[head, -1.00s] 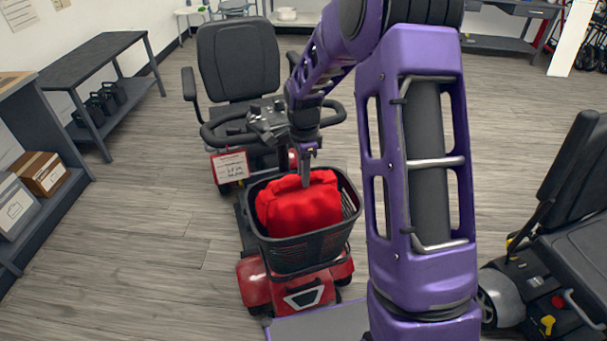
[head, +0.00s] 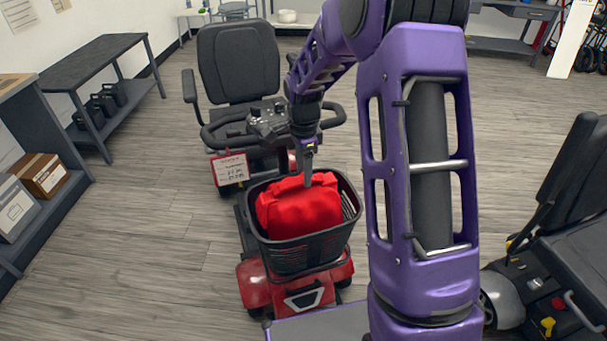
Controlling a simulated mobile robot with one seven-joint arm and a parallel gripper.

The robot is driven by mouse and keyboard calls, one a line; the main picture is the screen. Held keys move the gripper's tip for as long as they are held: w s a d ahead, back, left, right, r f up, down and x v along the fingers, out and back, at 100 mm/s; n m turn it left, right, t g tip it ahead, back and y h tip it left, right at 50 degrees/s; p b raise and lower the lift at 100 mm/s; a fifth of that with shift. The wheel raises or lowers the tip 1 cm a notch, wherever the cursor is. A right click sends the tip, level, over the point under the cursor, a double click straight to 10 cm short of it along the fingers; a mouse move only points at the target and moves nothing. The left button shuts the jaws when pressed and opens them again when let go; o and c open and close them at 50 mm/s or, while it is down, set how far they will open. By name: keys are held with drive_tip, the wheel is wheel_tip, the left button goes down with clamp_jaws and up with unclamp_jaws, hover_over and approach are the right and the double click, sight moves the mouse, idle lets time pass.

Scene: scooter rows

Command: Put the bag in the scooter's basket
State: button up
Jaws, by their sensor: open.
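The red bag (head: 296,211) sits inside the black basket (head: 300,254) at the front of the red scooter (head: 263,287). The top of the bag shows above the basket rim. My gripper (head: 307,182) points down at the top of the bag, near its upper edge. Its jaws are open, though they look narrow from this side. I cannot tell whether the fingers touch the bag. The lower part of the bag is hidden by the basket wall.
The scooter's handlebar (head: 270,120) and black seat (head: 238,62) stand just behind the basket. Another scooter (head: 560,240) stands at the right. A shelf with boxes (head: 42,175) and a dark bench (head: 90,62) line the left. The floor between is clear.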

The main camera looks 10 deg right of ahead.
wheel_tip(320, 180, up, 10)
drive_tip(key=p, duration=0.1)
drive_tip(key=shift+r, duration=0.2)
idle(0.3)
